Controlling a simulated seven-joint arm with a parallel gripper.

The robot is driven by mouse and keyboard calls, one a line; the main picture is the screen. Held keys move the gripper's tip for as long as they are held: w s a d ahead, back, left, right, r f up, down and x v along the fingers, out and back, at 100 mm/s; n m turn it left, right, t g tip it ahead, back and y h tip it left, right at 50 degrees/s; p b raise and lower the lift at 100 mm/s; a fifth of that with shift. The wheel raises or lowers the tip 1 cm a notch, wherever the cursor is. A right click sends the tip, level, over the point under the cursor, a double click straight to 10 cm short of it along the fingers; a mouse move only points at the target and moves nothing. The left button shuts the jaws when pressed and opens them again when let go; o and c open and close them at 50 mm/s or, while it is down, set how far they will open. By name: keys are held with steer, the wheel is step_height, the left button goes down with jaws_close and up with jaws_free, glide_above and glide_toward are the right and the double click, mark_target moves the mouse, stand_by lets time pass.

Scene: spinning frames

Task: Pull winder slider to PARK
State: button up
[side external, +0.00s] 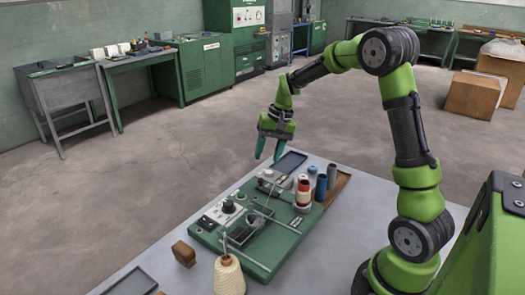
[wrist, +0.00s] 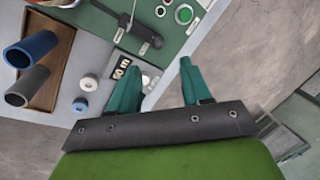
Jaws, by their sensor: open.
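The green winder panel (side external: 262,262) lies on the grey table. It carries a dark recessed unit with metal rods (side external: 252,228) and a white plate with a black knob (side external: 228,206). In the wrist view, a dark lever-like part on a thin rod (wrist: 138,28) sits on the panel (wrist: 178,38), with small white labels beside it. I cannot read PARK or tell for sure which part is the slider. My gripper (side external: 268,157) is open and empty above the panel's far end, fingers pointing down. Its teal fingers also show in the wrist view (wrist: 157,72), apart from the lever.
A red-and-white spool (side external: 303,193) and blue and grey tubes (side external: 332,176) stand at the panel's right. A cream yarn cone (side external: 228,277) and a brown block (side external: 184,254) stand near the front. A dark tray (side external: 290,162) lies behind. The air around my gripper is clear.

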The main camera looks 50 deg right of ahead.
steer(key=v, duration=0.9)
steer(key=shift+d, duration=0.1)
steer(key=s+a+r+n+t, duration=0.2)
steer(key=s+a+n+t, duration=0.3)
steer(key=s+a, duration=1.2)
steer(key=shift+a+r, duration=0.2)
steer(key=shift+a, duration=0.8)
